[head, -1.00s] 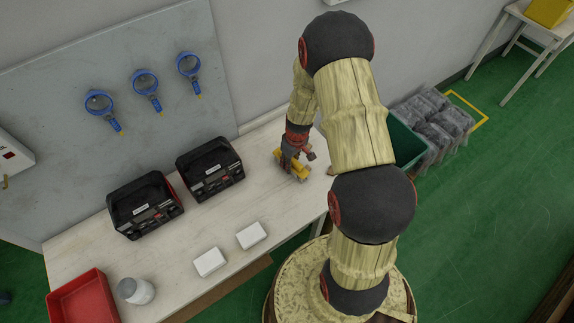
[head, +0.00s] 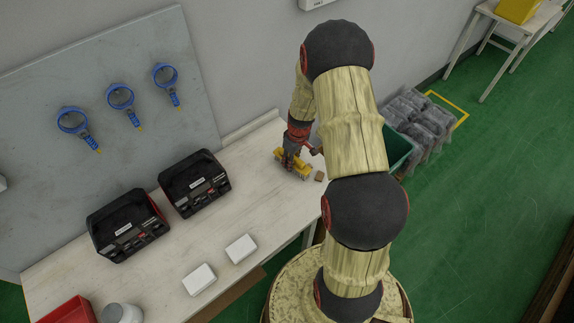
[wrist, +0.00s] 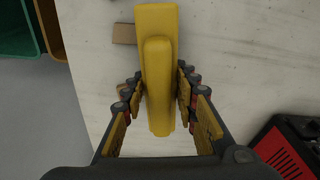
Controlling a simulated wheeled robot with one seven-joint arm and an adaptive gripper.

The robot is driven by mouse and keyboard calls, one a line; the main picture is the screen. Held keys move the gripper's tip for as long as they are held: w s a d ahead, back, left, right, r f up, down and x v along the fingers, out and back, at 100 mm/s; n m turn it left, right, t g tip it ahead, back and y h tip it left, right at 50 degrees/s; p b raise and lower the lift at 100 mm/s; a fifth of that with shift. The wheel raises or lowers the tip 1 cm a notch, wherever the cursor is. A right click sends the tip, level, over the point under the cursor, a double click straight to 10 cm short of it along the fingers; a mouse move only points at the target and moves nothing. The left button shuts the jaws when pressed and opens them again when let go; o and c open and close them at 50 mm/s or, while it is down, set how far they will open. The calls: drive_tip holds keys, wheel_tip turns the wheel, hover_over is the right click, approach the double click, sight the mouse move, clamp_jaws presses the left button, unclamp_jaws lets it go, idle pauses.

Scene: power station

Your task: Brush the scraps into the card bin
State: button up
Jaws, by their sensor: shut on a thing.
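My gripper (head: 291,160) is shut on a yellow brush (head: 299,170) at the right end of the white table (head: 240,200). In the wrist view the fingers of my gripper (wrist: 158,85) are on both sides of the brush's yellow handle (wrist: 157,65); its bristles are hidden. A brown scrap (head: 319,176) lies on the table just right of the brush.
A green bin (head: 396,150) stands past the table's right end, partly behind my arm. Grey wrapped bundles (head: 425,118) lie beyond it. Two black cases (head: 128,225) (head: 195,183) and two white boxes (head: 199,279) (head: 241,248) are on the table, left of the brush.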

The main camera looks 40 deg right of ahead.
drive_tip(key=d+b, duration=0.3)
drive_tip(key=d, duration=1.2)
drive_tip(key=shift+w, duration=0.25)
idle(0.7)
drive_tip(key=shift+r, duration=0.1)
idle(0.4)
wheel_tip(320, 180, up, 7)
drive_tip(key=p, duration=0.3)
idle(0.3)
idle(0.5)
